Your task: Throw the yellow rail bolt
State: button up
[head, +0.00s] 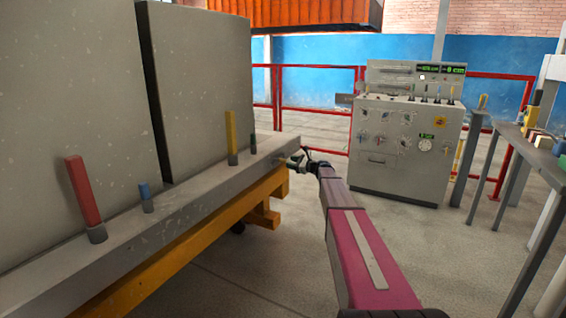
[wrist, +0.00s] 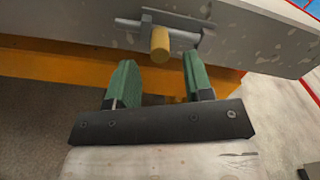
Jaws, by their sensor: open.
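The yellow rail bolt shows in the wrist view as a short yellow handle (wrist: 160,42) standing out from a grey rod across the pale rail's side. My gripper (wrist: 159,72) is open, with its two green-padded fingers pointing at the handle. The handle's end appears in line with the gap between the fingertips; I cannot tell whether it is inside the gap. Neither finger visibly touches it. In the head view my gripper (head: 296,158) is at the far part of the rail (head: 150,222), and the yellow handle cannot be made out there.
Upright red (head: 83,192), blue (head: 145,192), yellow (head: 231,132) and dark green (head: 253,144) pieces stand along the rail's top. Tall grey panels (head: 205,80) rise behind them. A control cabinet (head: 405,145) stands beyond, and a bench (head: 530,150) is at right. Open floor lies between.

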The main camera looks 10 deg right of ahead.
jog(key=x, duration=0.5)
jog(key=shift+w+a, duration=0.15)
jog(key=shift+a, duration=0.05)
grip_shut()
jog(key=shift+w+d, duration=0.85)
jog(key=shift+w, duration=0.25)
jog(key=shift+w+d, duration=0.8)
jog(key=shift+w, duration=0.3)
grip_release()
send_near(283, 156)
jog(key=v, duration=0.3)
jog(key=shift+s+d+f, duration=0.15)
jog(key=shift+s+d, duration=0.05)
jog(key=shift+d, duration=0.15)
